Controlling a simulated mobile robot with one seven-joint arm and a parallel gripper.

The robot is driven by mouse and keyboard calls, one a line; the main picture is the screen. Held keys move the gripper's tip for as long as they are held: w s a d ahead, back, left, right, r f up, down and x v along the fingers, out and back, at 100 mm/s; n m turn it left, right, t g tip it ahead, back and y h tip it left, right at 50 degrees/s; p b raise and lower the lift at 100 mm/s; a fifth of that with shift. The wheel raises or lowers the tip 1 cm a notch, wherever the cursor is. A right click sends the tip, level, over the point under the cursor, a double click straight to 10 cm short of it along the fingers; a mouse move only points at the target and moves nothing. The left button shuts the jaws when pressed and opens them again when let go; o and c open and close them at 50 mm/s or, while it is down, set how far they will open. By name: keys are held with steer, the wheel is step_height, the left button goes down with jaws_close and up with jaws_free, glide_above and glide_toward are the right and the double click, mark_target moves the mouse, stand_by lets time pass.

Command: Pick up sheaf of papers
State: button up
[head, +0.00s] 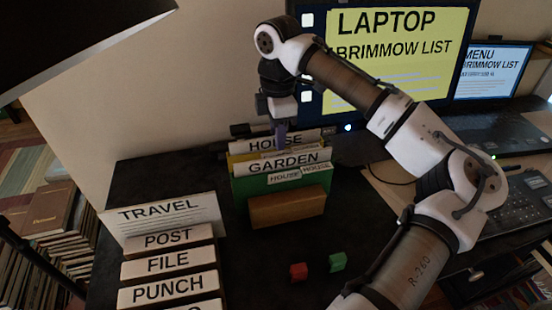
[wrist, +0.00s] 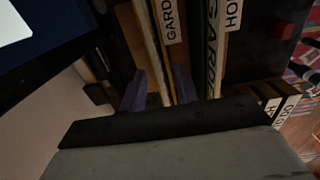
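In the wrist view, a thin white-and-yellow sheaf edge (wrist: 155,50) with a GARD label runs between my fingers. My gripper (head: 281,132) points down at the top of these files, and its two purple fingers (wrist: 160,90) stand apart on either side of the sheaf edge. I cannot tell whether they touch it. Which sheet is the sheaf is not certain.
A brown block (head: 288,208) leans in front of the green folder. A TRAVEL card (head: 165,215) and labelled stacks (head: 168,262) stand at left. A red cube (head: 299,272) and a green cube (head: 337,262) lie on the dark desk. A large monitor (head: 390,60) stands behind.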

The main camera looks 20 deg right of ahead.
steer(key=shift+c, duration=0.3)
jaws_close()
stand_by(1.3)
